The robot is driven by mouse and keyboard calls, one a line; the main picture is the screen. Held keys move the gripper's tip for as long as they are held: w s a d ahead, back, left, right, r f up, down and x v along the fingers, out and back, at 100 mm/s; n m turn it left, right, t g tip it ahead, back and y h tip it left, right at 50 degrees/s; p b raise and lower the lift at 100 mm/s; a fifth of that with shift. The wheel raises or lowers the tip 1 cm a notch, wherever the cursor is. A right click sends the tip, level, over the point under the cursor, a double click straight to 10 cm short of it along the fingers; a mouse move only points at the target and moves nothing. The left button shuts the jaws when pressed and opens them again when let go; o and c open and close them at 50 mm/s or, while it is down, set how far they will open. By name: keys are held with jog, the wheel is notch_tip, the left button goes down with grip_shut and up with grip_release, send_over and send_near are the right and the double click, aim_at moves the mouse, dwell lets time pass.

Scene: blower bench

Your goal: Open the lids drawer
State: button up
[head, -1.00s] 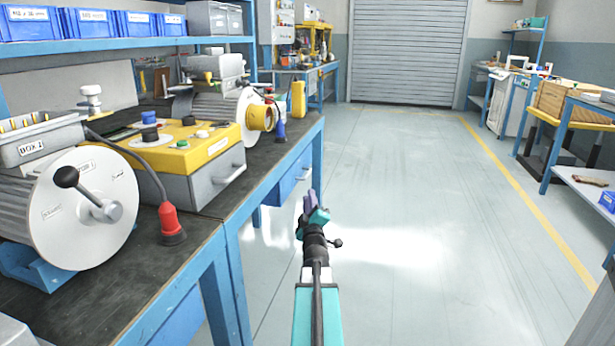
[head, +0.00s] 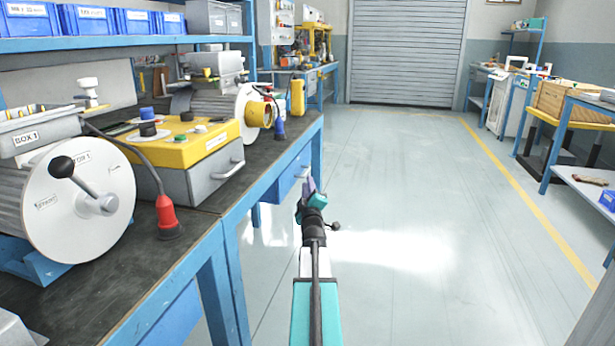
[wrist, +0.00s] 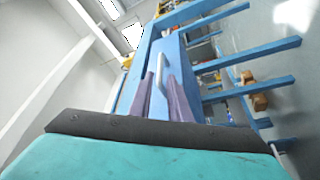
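A blue drawer (head: 290,178) with a pale bar handle (head: 304,172) is under the workbench; it looks shut, and I can read no label on it. The drawer front (wrist: 174,65) and its handle (wrist: 162,68) also show in the wrist view. My gripper (head: 308,187) is in front of the drawer, on the aisle side. In the wrist view its two purple fingers (wrist: 163,88) are apart, with the handle beyond and between them in the picture. I see no contact, and nothing is held.
The workbench (head: 190,232) runs along the left, with a blue leg (head: 318,150) near the drawer. On it are a grey box with a yellow top (head: 190,148) and a white-faced machine (head: 80,205). The floor (head: 400,200) to the right is clear.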

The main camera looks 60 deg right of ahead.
aim_at(307, 171)
jog(key=shift+b+x, duration=1.15)
jog(key=shift+x, duration=2.75)
grip_shut()
